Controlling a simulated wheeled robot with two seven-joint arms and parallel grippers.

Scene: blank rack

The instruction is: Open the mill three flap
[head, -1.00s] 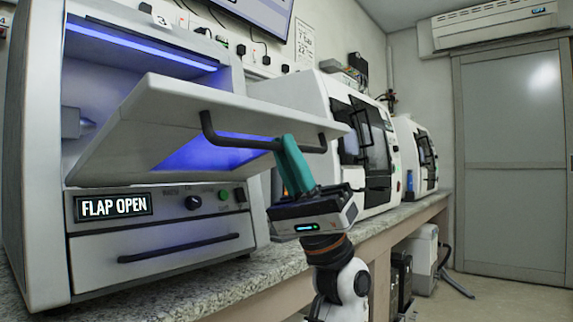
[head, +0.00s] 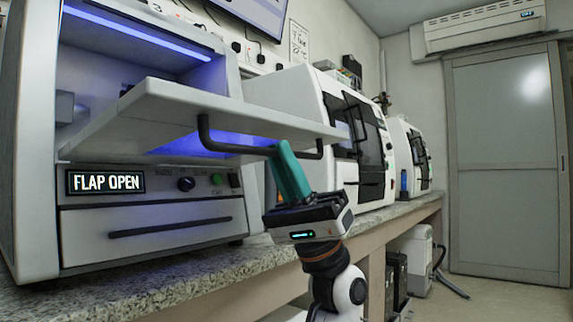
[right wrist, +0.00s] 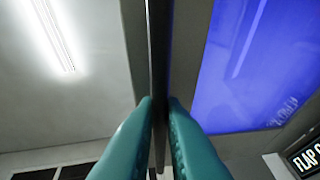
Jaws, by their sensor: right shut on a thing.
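The mill's white flap (head: 200,108) stands out from the lit opening in the head view, close to level, with its outer face turned down. Its dark bar handle (head: 228,147) hangs below the flap's front part. My right gripper (head: 281,150) comes up from below with its teal fingers shut on this handle. In the right wrist view, the handle (right wrist: 158,60) runs upright between the two teal fingertips (right wrist: 160,105). A display (head: 105,182) on the mill's front reads "FLAP OPEN". My left gripper is not in view.
Below the display is a drawer with a dark handle (head: 170,227). Other white machines (head: 335,140) stand farther along the granite bench (head: 170,285). The floor beyond the bench, before the grey door (head: 508,170), looks mostly clear.

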